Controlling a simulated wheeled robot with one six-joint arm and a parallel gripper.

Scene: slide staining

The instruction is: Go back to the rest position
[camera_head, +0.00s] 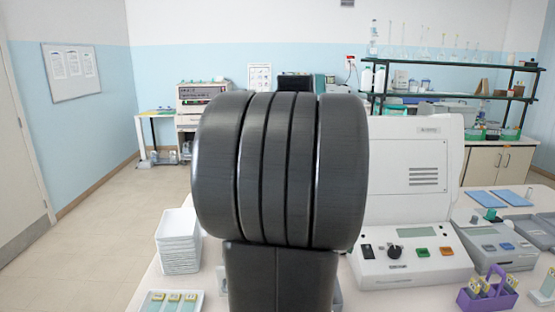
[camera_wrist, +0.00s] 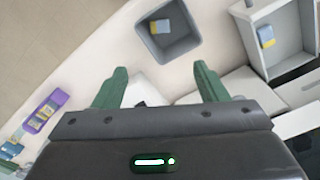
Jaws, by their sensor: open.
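My gripper (camera_wrist: 158,88) shows in the wrist view with its two green fingers spread wide apart and nothing between them. It hangs above the bench. My own dark arm fills the middle of the head view and hides the bench behind it; the gripper itself does not show there. A purple rack (camera_head: 487,294) with slides stands at the lower right of the head view, and a purple rack also shows at the left of the wrist view (camera_wrist: 46,110). A grey bin (camera_wrist: 168,32) with a blue and yellow item (camera_wrist: 160,26) in it lies beyond the fingers.
A large white machine (camera_head: 412,190) stands right of my arm, with a grey device (camera_head: 497,246) beside it. Stacked white trays (camera_head: 179,243) and a slide tray (camera_head: 170,300) lie at left. A white open box (camera_wrist: 282,38) holds another blue and yellow item (camera_wrist: 266,36). The floor at left is clear.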

